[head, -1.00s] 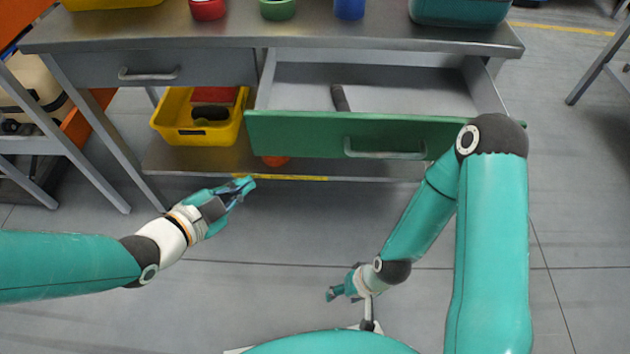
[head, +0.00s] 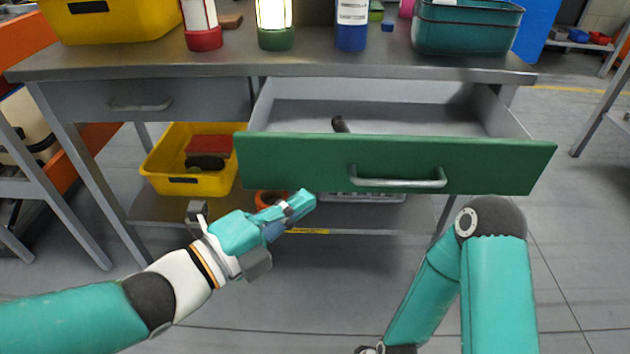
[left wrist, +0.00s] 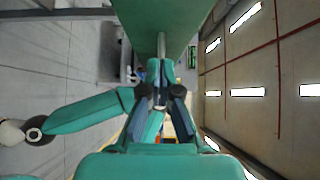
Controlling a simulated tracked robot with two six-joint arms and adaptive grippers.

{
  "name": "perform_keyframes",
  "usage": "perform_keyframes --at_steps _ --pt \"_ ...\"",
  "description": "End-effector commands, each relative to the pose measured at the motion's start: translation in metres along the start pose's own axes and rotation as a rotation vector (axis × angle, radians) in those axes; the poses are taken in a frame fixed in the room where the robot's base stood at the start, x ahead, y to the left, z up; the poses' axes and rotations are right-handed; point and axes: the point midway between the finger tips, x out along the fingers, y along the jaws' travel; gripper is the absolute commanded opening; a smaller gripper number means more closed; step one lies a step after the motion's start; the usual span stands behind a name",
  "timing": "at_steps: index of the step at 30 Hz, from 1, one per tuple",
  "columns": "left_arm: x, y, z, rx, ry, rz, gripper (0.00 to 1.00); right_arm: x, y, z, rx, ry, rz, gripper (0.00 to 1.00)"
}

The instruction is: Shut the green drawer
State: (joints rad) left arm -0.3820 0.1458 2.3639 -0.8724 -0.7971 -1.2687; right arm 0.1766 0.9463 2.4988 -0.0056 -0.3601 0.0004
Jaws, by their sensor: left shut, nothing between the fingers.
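The green drawer (head: 290,165) is pulled out from under the bench, with its grey inside showing and a dark object (head: 339,124) lying in it. Its metal handle (head: 398,181) is on the right half of the front. My left gripper (head: 305,203) is shut and empty, in front of the drawer's lower edge and left of the handle. I cannot tell whether it touches the front. In the left wrist view, the green front (left wrist: 185,18) and handle (left wrist: 161,45) show beyond the fingers.
A closed grey drawer (head: 190,101) is on the left. A yellow bin (head: 180,183) and an orange item (head: 268,197) stand on the lower shelf. The steel bench top (head: 290,66) holds bottles, a yellow bin and a teal crate (head: 468,30). Floor in front is clear.

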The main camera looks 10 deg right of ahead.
Motion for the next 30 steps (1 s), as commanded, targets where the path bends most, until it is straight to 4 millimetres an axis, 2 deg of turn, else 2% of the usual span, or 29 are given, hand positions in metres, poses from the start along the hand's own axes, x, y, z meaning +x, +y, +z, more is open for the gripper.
perform_keyframes --at_steps 3,10,17,23,24,30 --pt "0.026 0.002 -0.001 -0.001 0.004 0.001 0.0 0.005 0.002 0.0 0.0 0.0 0.0 0.59" --pt "0.047 0.0 0.022 -0.002 -0.001 0.0 0.0 0.005 0.002 0.0 0.0 0.0 0.0 0.59" --pt "0.053 0.0 0.029 -0.002 0.0 0.0 0.0 0.005 0.002 0.0 0.0 0.0 0.0 0.59" --pt "0.053 0.0 0.028 -0.002 0.0 0.0 0.0 0.005 0.002 0.0 0.0 0.0 0.0 0.59" --pt "0.058 0.0 0.025 -0.001 0.003 0.001 0.0 0.006 0.002 0.0 -0.002 0.0 0.0 0.59" --pt "0.053 0.0 0.036 -0.003 -0.012 0.0 0.0 0.006 0.002 0.0 0.0 0.0 0.0 0.59"
